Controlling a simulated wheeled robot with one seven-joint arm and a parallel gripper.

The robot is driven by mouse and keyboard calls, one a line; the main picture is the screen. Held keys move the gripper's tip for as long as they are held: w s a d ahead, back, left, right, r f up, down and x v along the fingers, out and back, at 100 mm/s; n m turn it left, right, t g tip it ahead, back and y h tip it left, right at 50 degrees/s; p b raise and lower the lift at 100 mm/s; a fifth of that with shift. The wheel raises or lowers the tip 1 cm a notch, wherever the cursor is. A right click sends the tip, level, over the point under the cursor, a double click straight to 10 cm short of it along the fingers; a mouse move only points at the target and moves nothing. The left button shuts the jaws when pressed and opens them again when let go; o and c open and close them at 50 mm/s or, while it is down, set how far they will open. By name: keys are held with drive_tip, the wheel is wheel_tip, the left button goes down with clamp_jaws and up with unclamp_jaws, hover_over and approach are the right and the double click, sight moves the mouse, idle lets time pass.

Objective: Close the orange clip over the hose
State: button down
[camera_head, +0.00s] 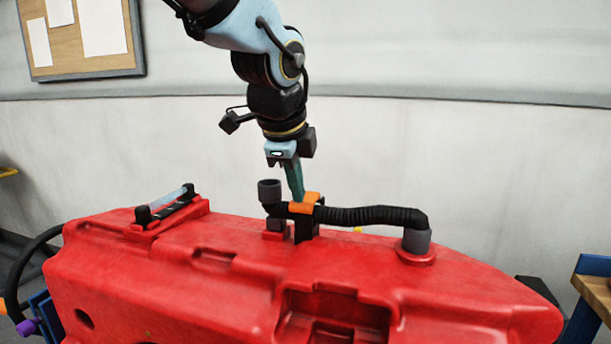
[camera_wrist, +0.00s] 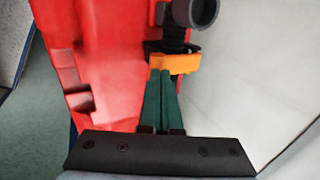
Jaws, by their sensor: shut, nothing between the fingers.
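The orange clip (camera_head: 303,207) sits at the left end of the black ribbed hose (camera_head: 365,215) on top of the red tank (camera_head: 180,270). One part of the clip lies across the hose and another part shows just behind it. My gripper (camera_head: 299,198) points down with its green fingers together, their tips at the clip. In the wrist view the shut fingers (camera_wrist: 161,75) reach the near edge of the orange clip (camera_wrist: 174,63), with nothing between them. I cannot tell whether the clip is latched. The hose end beyond it is dark (camera_wrist: 174,38).
A grey cup-shaped fitting (camera_head: 270,191) stands just left of the clip, close to my gripper. A grey collar (camera_head: 416,240) holds the hose's right end. A handle with a clear bar (camera_head: 165,203) is on the tank's left. The space above the hose's right half is clear.

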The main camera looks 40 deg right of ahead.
drive_tip(key=shift+s+a+f+b, duration=0.2)
drive_tip(key=shift+a+f+b, duration=0.15)
drive_tip(key=shift+f+b, duration=0.3)
drive_tip(key=shift+f, duration=0.1)
idle(0.3)
